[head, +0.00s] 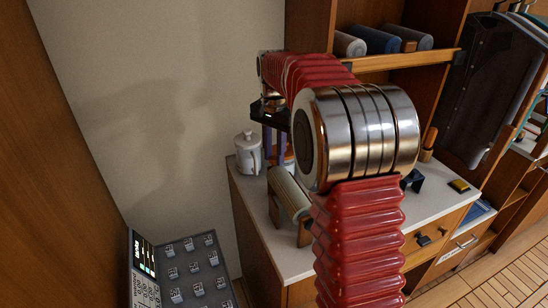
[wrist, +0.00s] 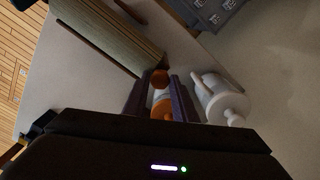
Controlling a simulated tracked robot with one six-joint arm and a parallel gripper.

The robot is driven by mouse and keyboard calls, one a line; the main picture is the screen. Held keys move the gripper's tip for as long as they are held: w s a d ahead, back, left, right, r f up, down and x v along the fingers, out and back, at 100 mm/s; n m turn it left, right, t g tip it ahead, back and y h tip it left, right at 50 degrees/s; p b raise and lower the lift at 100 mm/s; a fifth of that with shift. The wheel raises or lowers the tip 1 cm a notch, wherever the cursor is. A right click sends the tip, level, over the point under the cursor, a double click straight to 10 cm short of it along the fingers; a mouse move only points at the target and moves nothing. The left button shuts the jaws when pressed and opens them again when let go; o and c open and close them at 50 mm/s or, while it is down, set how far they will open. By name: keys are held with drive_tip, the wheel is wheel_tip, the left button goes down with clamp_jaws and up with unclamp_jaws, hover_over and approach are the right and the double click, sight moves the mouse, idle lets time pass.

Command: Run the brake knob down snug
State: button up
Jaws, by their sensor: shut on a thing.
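My gripper (wrist: 159,88) points down over the worktop, its two dark purple fingers on either side of an orange-brown round knob (wrist: 159,78), and is shut on it. An orange and pale part (wrist: 161,106) also shows between the fingers; how it joins the knob is unclear. In the head view my gripper (head: 275,150) is left of my large arm joint, behind the roller, and the knob cannot be made out there. The ribbed pale roller (head: 289,193) lies on a wooden stand beside the fingers; it also shows in the wrist view (wrist: 108,35). Whether the knob is seated is hidden.
A white lidded jug (head: 247,152) stands close to the fingers, also in the wrist view (wrist: 220,100). The pale worktop (head: 293,259) has a dark bracket and a small yellow-black block at right. A grey panel (head: 185,272) stands lower left.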

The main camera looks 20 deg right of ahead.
drive_tip(key=shift+r+m, duration=0.1)
drive_tip(key=shift+m, duration=1.6)
drive_tip(key=shift+m, duration=1.6)
drive_tip(key=o, duration=0.5)
drive_tip(key=shift+o, duration=0.2)
drive_tip(key=shift+r, duration=0.1)
drive_tip(key=shift+r, duration=2.35)
